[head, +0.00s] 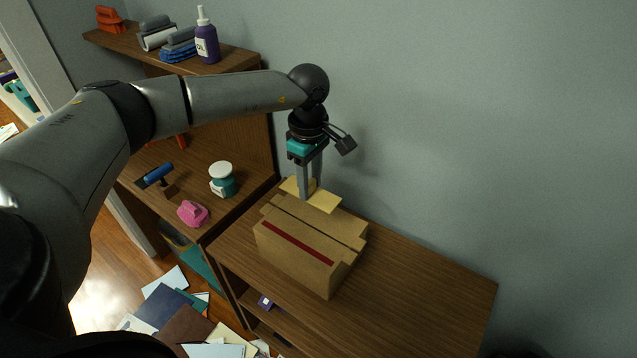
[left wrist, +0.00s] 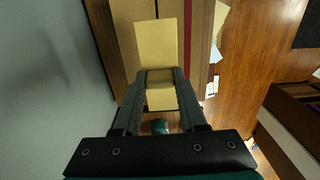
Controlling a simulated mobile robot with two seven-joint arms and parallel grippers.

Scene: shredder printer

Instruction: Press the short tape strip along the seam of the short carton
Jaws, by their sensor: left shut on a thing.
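The short carton (head: 293,261) is a brown box with a dark red stripe on its front, standing on the wooden cabinet top. It also shows in the left wrist view (left wrist: 194,45). The tape strip (head: 324,201) is a flat pale yellow piece above the carton's back part. In the left wrist view the strip (left wrist: 157,42) lies roughly in line with a seam, which shows beyond its far end. My left gripper (head: 309,193) points down and is shut on the strip's middle. I cannot tell whether the strip touches the carton. My right gripper is not in view.
The cabinet top (head: 420,285) is clear right of the carton. A wall (head: 440,120) stands close behind. On the left shelf are a white-and-teal container (head: 222,180), a pink object (head: 192,213) and a blue-handled tool (head: 157,176). Papers and folders (head: 165,305) litter the floor.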

